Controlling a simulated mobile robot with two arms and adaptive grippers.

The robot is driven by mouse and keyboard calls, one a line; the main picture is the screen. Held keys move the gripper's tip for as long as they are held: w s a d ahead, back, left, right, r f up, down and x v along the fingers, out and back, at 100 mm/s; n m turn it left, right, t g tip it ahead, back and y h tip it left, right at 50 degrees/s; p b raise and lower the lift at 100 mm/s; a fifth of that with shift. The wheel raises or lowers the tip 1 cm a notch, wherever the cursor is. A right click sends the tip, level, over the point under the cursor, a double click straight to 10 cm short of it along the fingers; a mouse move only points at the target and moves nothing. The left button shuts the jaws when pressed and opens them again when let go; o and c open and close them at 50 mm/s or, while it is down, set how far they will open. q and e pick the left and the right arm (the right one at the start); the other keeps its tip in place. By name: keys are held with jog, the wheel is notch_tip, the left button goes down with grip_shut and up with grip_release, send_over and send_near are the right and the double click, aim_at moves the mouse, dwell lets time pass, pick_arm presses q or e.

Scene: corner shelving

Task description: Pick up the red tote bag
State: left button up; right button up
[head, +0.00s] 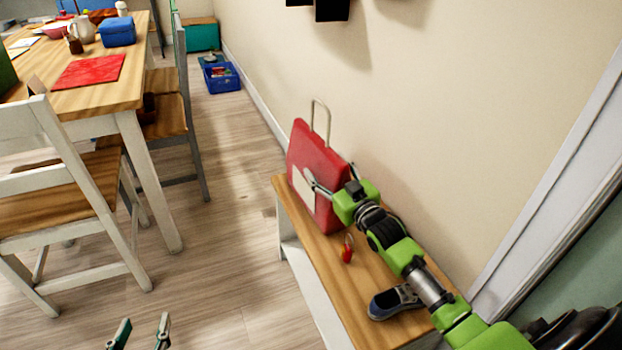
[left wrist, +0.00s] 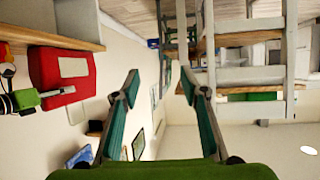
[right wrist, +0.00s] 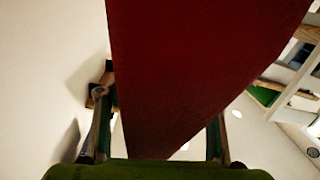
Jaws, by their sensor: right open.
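The red tote bag (head: 313,158) stands upright on the wooden bench, its light handle loop on top and a pale label on its front. My right gripper (head: 332,176) is open at the bag's near edge, one finger in front of the bag and one behind it. In the right wrist view the bag (right wrist: 185,70) fills the space between the spread fingers. The bag (left wrist: 62,75) also shows in the left wrist view, beside my right gripper. My left gripper (head: 142,322) is open and empty, low over the floor, far from the bag.
The bench (head: 345,300) also holds a small red item (head: 347,249) and a blue-grey shoe (head: 392,303). The wall is close behind. A white chair (head: 60,200) and a table (head: 130,100) stand at left. A blue crate (head: 222,78) lies farther back. The floor between is clear.

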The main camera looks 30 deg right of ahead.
jog(key=shift+w, duration=0.8)
grip_shut()
pick_arm(q)
jog(key=shift+w+d+r+t, duration=0.15)
jog(key=shift+w+r+t, duration=0.15)
jog(key=shift+r, duration=0.3)
jog(key=shift+w+d+r+t, duration=0.15)
jog(key=shift+w+r+t, duration=0.15)
jog(key=shift+r, duration=0.25)
